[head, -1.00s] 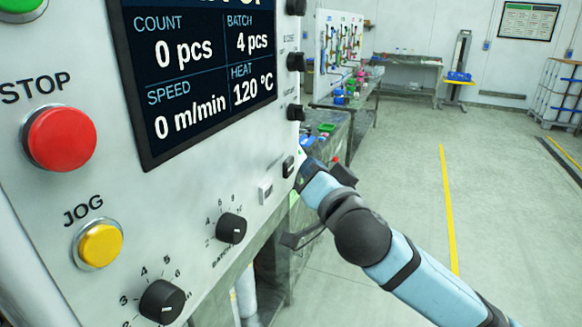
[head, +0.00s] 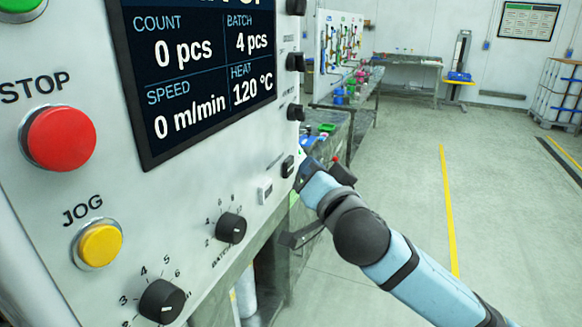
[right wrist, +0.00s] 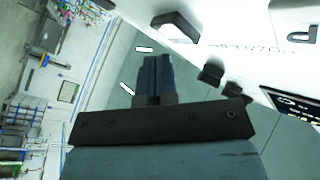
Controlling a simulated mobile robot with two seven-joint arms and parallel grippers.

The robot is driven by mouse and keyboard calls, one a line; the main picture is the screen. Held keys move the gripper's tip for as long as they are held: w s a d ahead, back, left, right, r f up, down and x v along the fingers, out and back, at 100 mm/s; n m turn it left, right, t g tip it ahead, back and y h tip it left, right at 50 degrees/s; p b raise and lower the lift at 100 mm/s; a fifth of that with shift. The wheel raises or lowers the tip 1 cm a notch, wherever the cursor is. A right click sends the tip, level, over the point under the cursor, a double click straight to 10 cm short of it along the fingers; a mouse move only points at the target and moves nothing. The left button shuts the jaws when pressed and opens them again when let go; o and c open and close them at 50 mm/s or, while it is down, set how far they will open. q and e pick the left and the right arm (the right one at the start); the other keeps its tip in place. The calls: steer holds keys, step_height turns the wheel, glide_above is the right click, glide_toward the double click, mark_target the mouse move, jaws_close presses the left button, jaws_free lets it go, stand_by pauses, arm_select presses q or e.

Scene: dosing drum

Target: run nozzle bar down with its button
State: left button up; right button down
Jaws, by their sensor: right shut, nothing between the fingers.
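A grey-white control panel (head: 215,180) fills the left of the head view. The labels by these buttons are too small to read, so I cannot tell which runs the nozzle bar. The nozzle bar is not identifiable. My left gripper is out of view.
The panel also carries a red STOP button (head: 60,138), a yellow JOG button (head: 100,245), black knobs (head: 231,228) and a screen (head: 200,75). Benches with coloured items (head: 345,95) stand behind. The floor (head: 400,180) at right is clear.

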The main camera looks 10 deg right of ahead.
steer(key=shift+w+a, duration=0.2)
steer(key=shift+a, duration=0.1)
steer(key=shift+w+a, duration=0.25)
steer(key=shift+a, duration=0.1)
stand_by(0.7)
steer(key=shift+s+d, duration=0.1)
steer(key=shift+d, duration=0.05)
steer(key=shift+s+d, duration=0.4)
steer(key=shift+d, duration=0.15)
steer(key=shift+s+d, duration=0.7)
steer(key=shift+d, duration=0.35)
steer(key=shift+s+d, duration=0.7)
steer(key=shift+d, duration=0.3)
